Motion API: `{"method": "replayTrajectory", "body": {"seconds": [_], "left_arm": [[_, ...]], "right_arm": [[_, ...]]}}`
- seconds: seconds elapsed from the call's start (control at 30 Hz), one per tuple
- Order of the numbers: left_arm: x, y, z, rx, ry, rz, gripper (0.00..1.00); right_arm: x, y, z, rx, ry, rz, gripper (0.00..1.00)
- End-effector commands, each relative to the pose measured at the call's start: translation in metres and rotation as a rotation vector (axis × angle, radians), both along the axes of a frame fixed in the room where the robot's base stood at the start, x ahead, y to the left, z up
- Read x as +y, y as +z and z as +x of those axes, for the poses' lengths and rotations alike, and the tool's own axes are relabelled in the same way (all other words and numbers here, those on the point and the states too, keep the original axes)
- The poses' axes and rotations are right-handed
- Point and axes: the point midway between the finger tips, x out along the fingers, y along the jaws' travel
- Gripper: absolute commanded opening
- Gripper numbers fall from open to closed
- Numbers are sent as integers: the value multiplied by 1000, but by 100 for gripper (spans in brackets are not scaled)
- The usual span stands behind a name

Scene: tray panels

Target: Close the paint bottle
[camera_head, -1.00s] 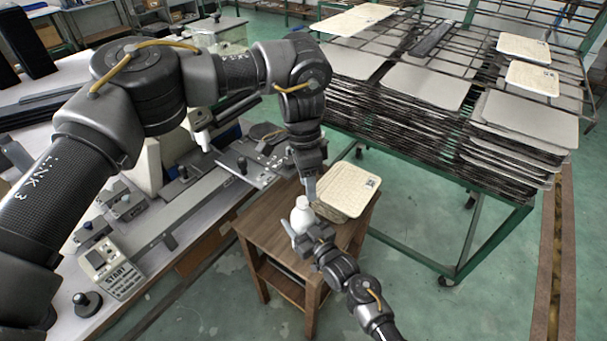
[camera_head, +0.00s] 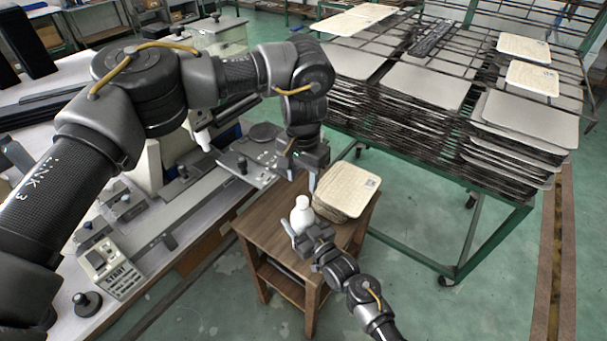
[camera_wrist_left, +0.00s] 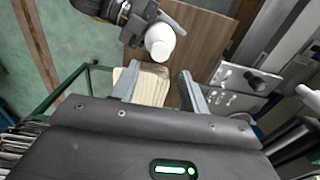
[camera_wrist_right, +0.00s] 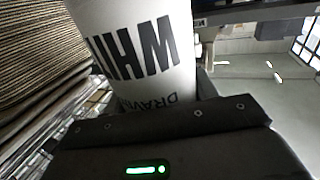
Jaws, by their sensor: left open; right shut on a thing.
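The white paint bottle (camera_head: 302,214) stands upright at the small wooden table. It also shows in the left wrist view (camera_wrist_left: 160,40), seen from above with a rounded white top; I cannot tell whether a separate cap sits on it. My right gripper (camera_head: 306,236) is shut around the bottle's body. In the right wrist view the bottle (camera_wrist_right: 140,50) fills the jaws, with dark lettering on its side. My left gripper (camera_head: 301,178) is open and empty above the bottle, pointing down and apart from it. Its two fingers show in the left wrist view (camera_wrist_left: 158,85).
A stack of light panels (camera_head: 347,188) lies on the wooden table (camera_head: 268,222), close beside the bottle. A bench with a machine and a START box (camera_head: 112,270) is at left. A green rack (camera_head: 470,235) with stacked trays stands at right.

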Motion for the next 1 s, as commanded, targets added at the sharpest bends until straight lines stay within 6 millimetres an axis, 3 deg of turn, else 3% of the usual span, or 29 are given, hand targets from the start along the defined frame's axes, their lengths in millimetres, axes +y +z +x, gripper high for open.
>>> {"method": "replayTrajectory", "body": {"seconds": [0.5,0.93,1.0], "left_arm": [[1,-67,0,2,0,1,45],[1,-76,0,1,-1,1,45],[1,-76,0,1,-1,1,39]], "right_arm": [[0,-1,0,2,0,-1,0],[0,-1,0,2,0,0,0],[0,-1,0,2,0,0,0]]}}
